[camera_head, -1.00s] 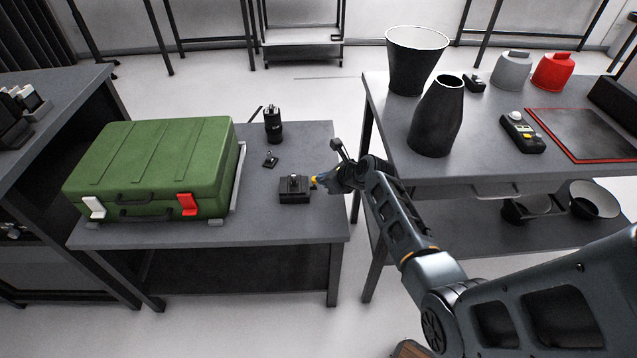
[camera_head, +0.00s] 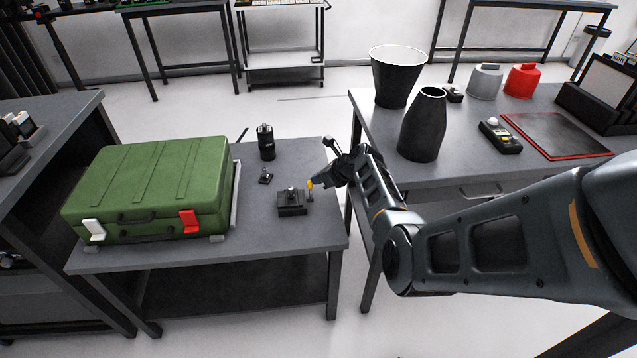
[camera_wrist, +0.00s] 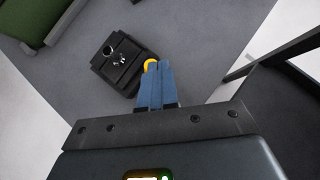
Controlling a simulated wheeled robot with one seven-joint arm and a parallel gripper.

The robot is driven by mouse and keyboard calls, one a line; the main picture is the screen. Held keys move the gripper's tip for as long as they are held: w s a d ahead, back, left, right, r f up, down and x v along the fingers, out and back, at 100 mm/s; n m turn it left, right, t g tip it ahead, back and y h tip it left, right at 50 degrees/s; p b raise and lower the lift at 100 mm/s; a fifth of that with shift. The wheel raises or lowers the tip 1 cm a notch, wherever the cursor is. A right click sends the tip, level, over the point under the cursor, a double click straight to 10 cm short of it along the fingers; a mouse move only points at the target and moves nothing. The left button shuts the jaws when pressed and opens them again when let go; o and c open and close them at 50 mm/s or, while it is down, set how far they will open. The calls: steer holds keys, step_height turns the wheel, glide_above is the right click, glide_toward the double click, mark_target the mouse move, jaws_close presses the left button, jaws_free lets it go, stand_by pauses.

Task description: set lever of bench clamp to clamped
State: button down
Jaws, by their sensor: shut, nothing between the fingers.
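The bench clamp (camera_head: 291,206) is a small black block with a knob on top, near the right front of the low grey table. It also shows in the wrist view (camera_wrist: 121,68). A yellow-orange knob (camera_head: 310,184) sits on a short thin stem at the block's right; it seems to be the lever's end. My gripper (camera_head: 315,183) is right beside this knob, its blue fingers shut and empty. In the wrist view the fingertips (camera_wrist: 154,68) partly cover the yellow knob (camera_wrist: 150,64); I cannot tell whether they touch it. The lever's lower part is hidden there.
A green case (camera_head: 150,185) fills the table's left side. A black cylinder (camera_head: 266,143) and a small black part (camera_head: 265,177) stand behind the clamp. A higher table (camera_head: 470,160) with dark vessels stands right, beside my arm.

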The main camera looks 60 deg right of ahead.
steer(key=shift+r, duration=0.15)
steer(key=shift+r+p, duration=0.7)
steer(key=shift+p, duration=0.25)
steer(key=shift+s, duration=0.1)
steer(key=d+p+v, duration=0.1)
steer(key=p+v, duration=0.2)
steer(key=v, duration=1)
steer(key=shift+d, duration=0.45)
